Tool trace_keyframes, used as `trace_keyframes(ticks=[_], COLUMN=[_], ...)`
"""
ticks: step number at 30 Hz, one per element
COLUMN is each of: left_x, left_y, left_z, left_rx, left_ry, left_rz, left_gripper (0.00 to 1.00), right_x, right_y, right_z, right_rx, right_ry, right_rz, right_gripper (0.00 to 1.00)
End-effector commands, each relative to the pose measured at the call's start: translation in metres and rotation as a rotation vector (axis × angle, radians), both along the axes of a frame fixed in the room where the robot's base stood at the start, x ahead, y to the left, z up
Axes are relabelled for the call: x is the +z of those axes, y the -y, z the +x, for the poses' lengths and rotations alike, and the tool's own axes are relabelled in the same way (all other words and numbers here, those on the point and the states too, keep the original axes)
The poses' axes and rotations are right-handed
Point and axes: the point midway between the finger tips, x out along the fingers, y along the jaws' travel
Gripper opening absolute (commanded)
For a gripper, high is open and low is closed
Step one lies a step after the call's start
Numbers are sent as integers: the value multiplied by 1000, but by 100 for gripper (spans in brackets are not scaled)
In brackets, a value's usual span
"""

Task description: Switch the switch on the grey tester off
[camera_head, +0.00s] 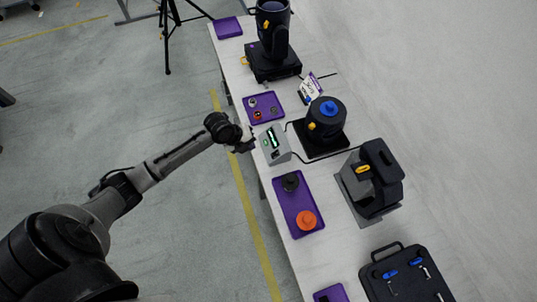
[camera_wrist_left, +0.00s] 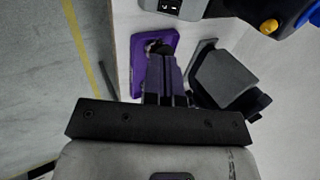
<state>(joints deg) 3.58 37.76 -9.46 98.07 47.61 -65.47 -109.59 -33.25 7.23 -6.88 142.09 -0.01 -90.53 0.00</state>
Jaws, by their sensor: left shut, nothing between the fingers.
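The grey tester (camera_head: 277,155) stands on the white table beside its left edge. It has a lit green display (camera_head: 272,138) and a dark switch area near its lower front. In the left wrist view, part of the tester (camera_wrist_left: 190,9) with a black switch (camera_wrist_left: 170,5) shows at the top edge; the switch position is too small to tell. My left gripper (camera_head: 247,144) is close to the left side of the tester, shut and empty. Its fingers (camera_wrist_left: 163,62) also show in the left wrist view. My right gripper is not in view.
A purple tray (camera_head: 291,217) with a black and an orange part lies nearer. Another purple tray (camera_head: 255,100) with small parts lies beyond. A black par can (camera_head: 325,118) stands right of the tester, with a cable between. A grey-black case (camera_head: 372,180) stands nearer right.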

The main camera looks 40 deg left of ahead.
Motion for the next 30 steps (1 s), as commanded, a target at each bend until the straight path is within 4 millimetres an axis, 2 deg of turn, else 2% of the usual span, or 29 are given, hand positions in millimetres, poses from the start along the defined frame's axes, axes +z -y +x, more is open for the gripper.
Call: trace_keyframes(ticks=[6,11,24,30], left_x=[-1,-13,-83,-105], left_y=[1,4,25,32], left_z=[1,7,42,53], left_rx=[2,4,4,2], left_ry=[-1,-2,-2,-3], left_rz=[-1,-3,-4,-3], left_gripper=[0,0,0,0], right_x=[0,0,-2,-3], right_y=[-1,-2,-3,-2], right_z=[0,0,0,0], right_rx=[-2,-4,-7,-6], right_ry=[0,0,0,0], right_rz=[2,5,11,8], right_gripper=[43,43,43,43])
